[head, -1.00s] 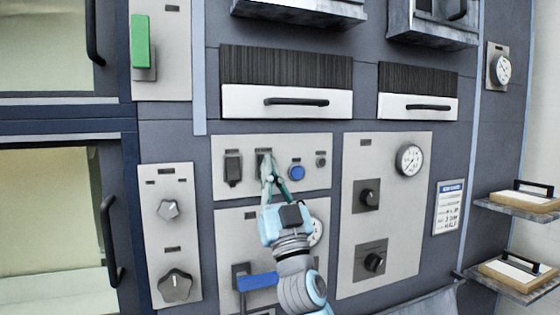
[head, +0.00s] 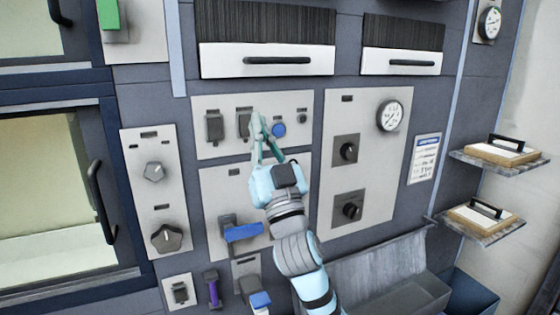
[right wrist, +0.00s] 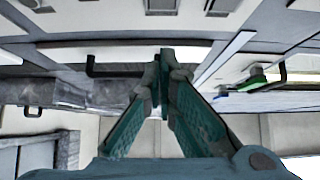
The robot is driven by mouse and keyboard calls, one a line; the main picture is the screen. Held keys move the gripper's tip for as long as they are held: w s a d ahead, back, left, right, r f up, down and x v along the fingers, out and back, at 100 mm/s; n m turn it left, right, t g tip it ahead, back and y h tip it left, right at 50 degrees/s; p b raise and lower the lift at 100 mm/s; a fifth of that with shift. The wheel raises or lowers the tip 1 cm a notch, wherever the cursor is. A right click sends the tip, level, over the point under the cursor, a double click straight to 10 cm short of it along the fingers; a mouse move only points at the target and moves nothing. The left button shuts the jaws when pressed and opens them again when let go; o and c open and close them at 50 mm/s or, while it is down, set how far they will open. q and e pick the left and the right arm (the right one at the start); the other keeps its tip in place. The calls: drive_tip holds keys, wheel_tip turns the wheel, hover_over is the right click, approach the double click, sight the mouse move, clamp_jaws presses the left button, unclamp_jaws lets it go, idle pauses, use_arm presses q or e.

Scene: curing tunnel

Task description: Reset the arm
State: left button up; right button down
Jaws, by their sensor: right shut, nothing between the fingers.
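My right gripper (head: 260,128) is in the head view, in front of the upper control plate (head: 222,150). Its fingers are shut with nothing between them, and they also show in the right wrist view (right wrist: 165,60). The fingertips overlap the area between a dark switch (head: 243,122) and a blue round button (head: 279,130). I cannot tell whether they touch the plate. My right arm comes up from the bottom of the picture. My left gripper is not in view.
Left of the arm is a plate with two knobs (head: 154,172) and an oven door handle (head: 101,200). A blue lever (head: 243,232) and a purple handle (head: 213,288) sit low. Right are a gauge (head: 391,115), a metal trough (head: 375,285) and shelves with wooden blocks (head: 503,152).

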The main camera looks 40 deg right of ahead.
use_arm(q)
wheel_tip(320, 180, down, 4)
drive_tip(key=b, duration=0.3)
use_arm(e)
drive_tip(key=v, duration=0.9)
drive_tip(key=shift+s+a+r, duration=0.1)
